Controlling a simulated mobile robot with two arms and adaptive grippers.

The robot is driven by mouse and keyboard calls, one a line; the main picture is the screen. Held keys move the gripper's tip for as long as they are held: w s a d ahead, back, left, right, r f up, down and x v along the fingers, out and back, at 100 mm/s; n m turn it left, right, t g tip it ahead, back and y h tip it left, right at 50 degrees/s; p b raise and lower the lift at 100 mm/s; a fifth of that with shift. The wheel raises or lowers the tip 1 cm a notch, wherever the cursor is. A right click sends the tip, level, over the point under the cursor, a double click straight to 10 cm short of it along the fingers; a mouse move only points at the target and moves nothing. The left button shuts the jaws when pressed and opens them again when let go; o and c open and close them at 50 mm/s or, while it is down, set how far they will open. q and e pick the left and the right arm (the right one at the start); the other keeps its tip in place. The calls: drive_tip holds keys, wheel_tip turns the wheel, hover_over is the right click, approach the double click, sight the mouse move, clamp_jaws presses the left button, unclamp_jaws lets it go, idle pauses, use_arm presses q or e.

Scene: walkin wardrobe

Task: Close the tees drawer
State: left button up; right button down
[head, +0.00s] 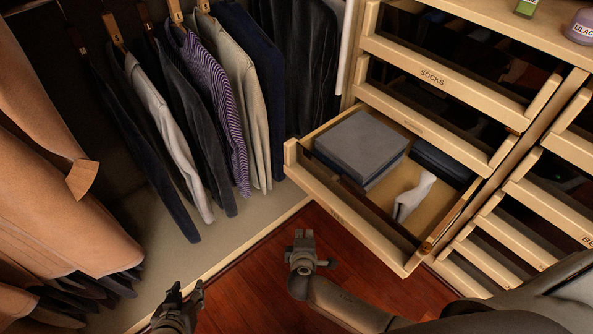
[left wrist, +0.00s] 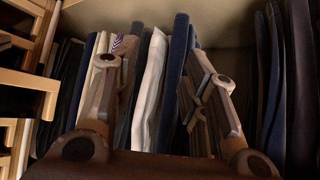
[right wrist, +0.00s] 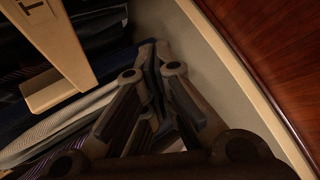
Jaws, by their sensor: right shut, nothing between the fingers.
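The tees drawer is pulled out, its wooden front (head: 345,212) facing the aisle. Its label is too small to read in the head view, but a "T" shows on its front in the right wrist view (right wrist: 60,38). Inside lie a folded grey stack, a dark folded item and a white item. My right gripper (head: 303,240) is shut and empty, low in front of the drawer front and apart from it. My left gripper (head: 183,297) is open and empty at the bottom of the head view, well left of the drawer; its spread fingers show in the left wrist view (left wrist: 160,65).
A socks drawer (head: 432,78) and another drawer front sit above the open drawer. More drawers (head: 540,215) stand to the right. Hanging clothes (head: 200,110) fill the left. The red wood floor (head: 370,275) before the drawer is clear apart from my right arm.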

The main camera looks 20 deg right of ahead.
sight(298, 144)
drive_tip(key=w+a+r+t+h+b, duration=0.2)
drive_tip(key=w+r+t+b, duration=0.15)
drive_tip(key=r, duration=0.45)
drive_tip(key=w+a+r+t+h+b, duration=0.1)
drive_tip(key=w+a+r+t+b, duration=0.2)
drive_tip(key=r, duration=0.5)
use_arm(q)
drive_tip(key=w+d+r+t+h+b, duration=0.1)
drive_tip(key=r+t, duration=0.4)
drive_tip(key=r, duration=0.7)
drive_tip(key=w+d+r+t+h+b, duration=0.1)
drive_tip(key=w+r+t+b, duration=0.1)
drive_tip(key=r, duration=1)
drive_tip(key=w+t, duration=0.1)
drive_tip(key=t, duration=0.1)
drive_tip(key=shift+d+t+h, duration=0.35)
drive_tip(key=shift+t+h, duration=0.05)
use_arm(e)
drive_tip(key=w+d, duration=0.2)
drive_tip(key=w, duration=0.1)
drive_tip(key=w+d, duration=0.6)
drive_tip(key=shift+w+d, duration=0.25)
drive_tip(key=shift+w, duration=0.1)
use_arm(q)
drive_tip(key=shift+r, duration=0.1)
use_arm(e)
drive_tip(key=shift+d, duration=0.1)
